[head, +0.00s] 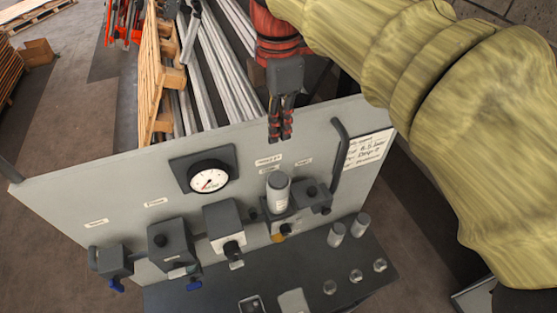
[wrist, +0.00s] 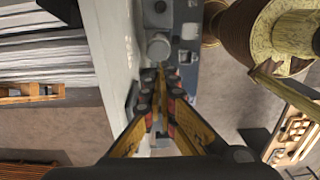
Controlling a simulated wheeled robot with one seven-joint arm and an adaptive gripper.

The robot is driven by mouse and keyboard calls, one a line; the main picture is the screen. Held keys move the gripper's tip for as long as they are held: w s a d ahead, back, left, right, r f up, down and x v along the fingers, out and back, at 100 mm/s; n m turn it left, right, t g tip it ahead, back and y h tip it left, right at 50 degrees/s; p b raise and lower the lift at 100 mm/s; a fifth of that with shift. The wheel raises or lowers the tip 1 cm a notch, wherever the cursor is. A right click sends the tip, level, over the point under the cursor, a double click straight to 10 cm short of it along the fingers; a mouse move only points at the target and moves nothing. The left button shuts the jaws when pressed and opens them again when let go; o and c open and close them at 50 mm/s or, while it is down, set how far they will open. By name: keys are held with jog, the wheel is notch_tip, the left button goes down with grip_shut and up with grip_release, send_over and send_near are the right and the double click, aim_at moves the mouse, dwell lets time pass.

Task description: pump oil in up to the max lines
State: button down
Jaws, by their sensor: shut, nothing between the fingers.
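My gripper (head: 280,130) is shut and empty, pointing down in front of the top of the grey panel (head: 120,185). In the wrist view my gripper (wrist: 161,75) has its fingertips together beside the panel edge. A pale cylindrical canister (head: 278,192) stands on the panel's row of units, below my gripper. A round white gauge (head: 208,177) with a needle is to its left. Grey valve blocks (head: 222,218) line the panel, some with blue parts beneath. Max lines and oil levels are too small to make out.
A dark shelf (head: 376,290) below the panel holds two small cylinders (head: 337,234) and several small round pieces (head: 330,287). A black curved handle (head: 338,160) stands by a written label (head: 366,149).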

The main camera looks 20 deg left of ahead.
aim_at(278, 180)
notch_tip(278, 180, down, 14)
jog(key=shift+r+p, duration=0.15)
jog(key=shift+p, duration=0.6)
notch_tip(278, 180, down, 2)
jog(key=shift+f+b, duration=0.1)
jog(key=shift+b, duration=0.45)
jog(key=shift+d, duration=0.1)
jog(key=shift+r, duration=0.2)
jog(key=shift+r+p, duration=0.3)
jog(key=shift+p, duration=0.1)
notch_tip(278, 180, up, 13)
jog(key=shift+r+p, duration=0.2)
jog(key=shift+p, duration=0.25)
